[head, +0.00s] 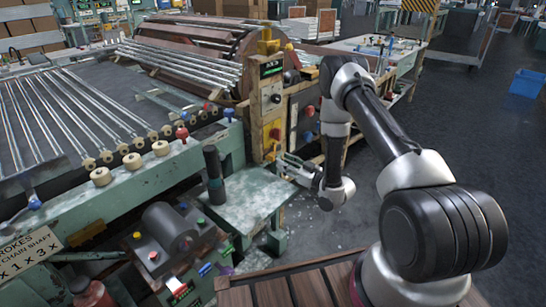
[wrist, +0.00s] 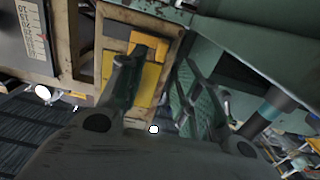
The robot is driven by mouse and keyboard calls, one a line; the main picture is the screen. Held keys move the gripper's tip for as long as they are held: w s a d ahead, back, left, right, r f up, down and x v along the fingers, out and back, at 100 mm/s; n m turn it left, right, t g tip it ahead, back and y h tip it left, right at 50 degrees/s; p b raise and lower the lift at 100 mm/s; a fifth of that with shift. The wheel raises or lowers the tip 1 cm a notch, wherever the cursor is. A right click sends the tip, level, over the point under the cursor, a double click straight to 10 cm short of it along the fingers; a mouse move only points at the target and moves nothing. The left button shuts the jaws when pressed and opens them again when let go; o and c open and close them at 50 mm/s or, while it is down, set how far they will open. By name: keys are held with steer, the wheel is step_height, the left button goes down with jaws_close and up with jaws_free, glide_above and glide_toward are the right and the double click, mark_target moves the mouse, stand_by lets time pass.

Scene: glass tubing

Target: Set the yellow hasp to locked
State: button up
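The yellow hasp (wrist: 149,44) shows in the wrist view as a bent orange-yellow piece at the upper edge of a yellow plate (wrist: 148,82) on a wooden-framed cabinet. Whether it is locked I cannot tell. In the head view a yellow fitting (head: 271,134) with a red part is on the cabinet's narrow face, and my gripper (head: 288,166) is just below and right of it. In the wrist view my gripper (wrist: 168,74) has its two fingers wide apart, with the yellow plate beyond and between them. The left finger overlaps the plate's left part. Nothing is held.
A green metal table (head: 245,203) with a dark upright cylinder (head: 213,172) stands left of my gripper. The long machine bench (head: 130,195) with glass tubes is farther left. Red and blue knobs (head: 309,111) are on the cabinet's right side. Open floor lies right of my arm.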

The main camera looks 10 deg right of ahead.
steer(key=x, duration=0.6)
jaws_close()
